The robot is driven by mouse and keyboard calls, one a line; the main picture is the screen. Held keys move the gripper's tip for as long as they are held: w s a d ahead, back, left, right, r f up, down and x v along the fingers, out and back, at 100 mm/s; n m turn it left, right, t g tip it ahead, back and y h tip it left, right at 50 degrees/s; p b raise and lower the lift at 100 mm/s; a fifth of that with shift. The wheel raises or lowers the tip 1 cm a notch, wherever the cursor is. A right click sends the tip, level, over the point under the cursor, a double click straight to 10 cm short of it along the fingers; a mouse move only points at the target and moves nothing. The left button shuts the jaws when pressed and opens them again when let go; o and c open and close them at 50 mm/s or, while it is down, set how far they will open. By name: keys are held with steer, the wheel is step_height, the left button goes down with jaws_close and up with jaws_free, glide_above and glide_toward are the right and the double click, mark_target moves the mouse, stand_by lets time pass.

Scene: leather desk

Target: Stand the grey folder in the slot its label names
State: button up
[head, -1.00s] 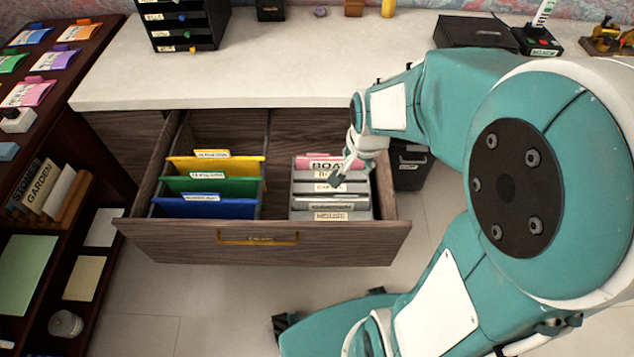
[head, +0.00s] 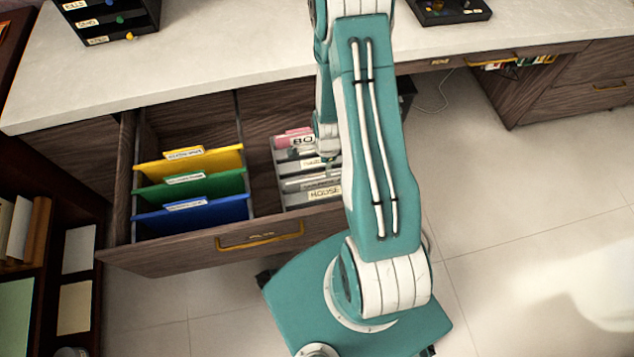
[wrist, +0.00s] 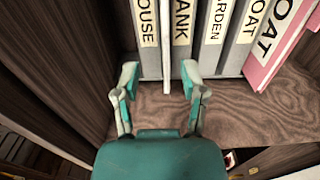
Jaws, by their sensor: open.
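In the wrist view, my gripper (wrist: 159,82) is open, its fingers to either side of the lower end of a thin pale upright edge (wrist: 166,55). I cannot tell whether this edge is the grey folder or a slot wall, nor whether a finger touches it. Grey upright panels beside it carry the labels HOUSE (wrist: 145,22), BANK (wrist: 183,22), GARDEN (wrist: 217,22) and one partly cut off, ending in OAT (wrist: 253,20). A pink folder (wrist: 276,48) leans at the right end. In the head view, the grey rack (head: 311,198) is partly hidden by my arm.
The rack stands in the open drawer (head: 205,252). Yellow (head: 215,160), green (head: 215,184) and blue (head: 215,211) folders stand at the drawer's left. The desktop (head: 225,62) is above, and a dark shelf unit (head: 52,190) stands at the left. Floor to the right is clear.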

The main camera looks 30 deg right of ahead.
mark_target(324, 175)
steer(key=shift+w+a+f, duration=0.1)
steer(key=shift+w+f, duration=0.1)
steer(key=shift+f, duration=2.45)
steer(key=shift+w+f, duration=0.2)
steer(key=shift+f, duration=2.45)
jaws_close()
